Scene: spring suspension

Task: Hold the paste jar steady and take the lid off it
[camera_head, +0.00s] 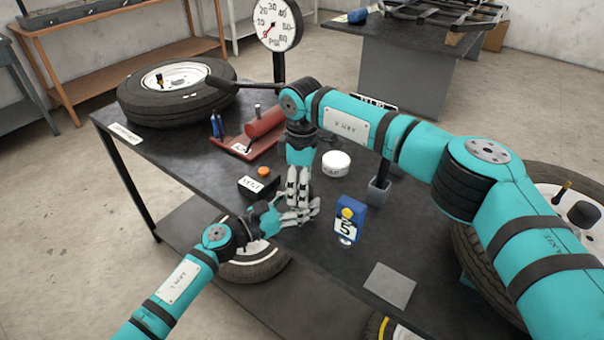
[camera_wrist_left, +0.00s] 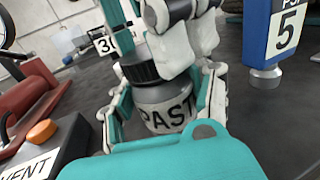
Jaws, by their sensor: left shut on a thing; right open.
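The paste jar (camera_wrist_left: 165,112) is a grey jar with a white label reading "PAST", upright on the dark bench top in the left wrist view. Its dark ribbed lid (camera_wrist_left: 138,72) sits on top of it. My left gripper (camera_head: 290,216) is shut on the jar's body from the side. My right gripper (camera_head: 300,190) comes down from above with its fingers open around or beside the lid. Its pale fingers (camera_wrist_left: 182,45) hide part of the lid, so I cannot tell whether they touch it. In the head view the grippers hide most of the jar.
A black box with an orange button (camera_head: 264,171) stands close on the left, and a blue unit marked 5 (camera_head: 350,220) on the right. A white round piece (camera_head: 335,163) lies behind. A grey plate (camera_head: 390,285) lies at the front right. A tyre (camera_head: 150,100) is at the back left.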

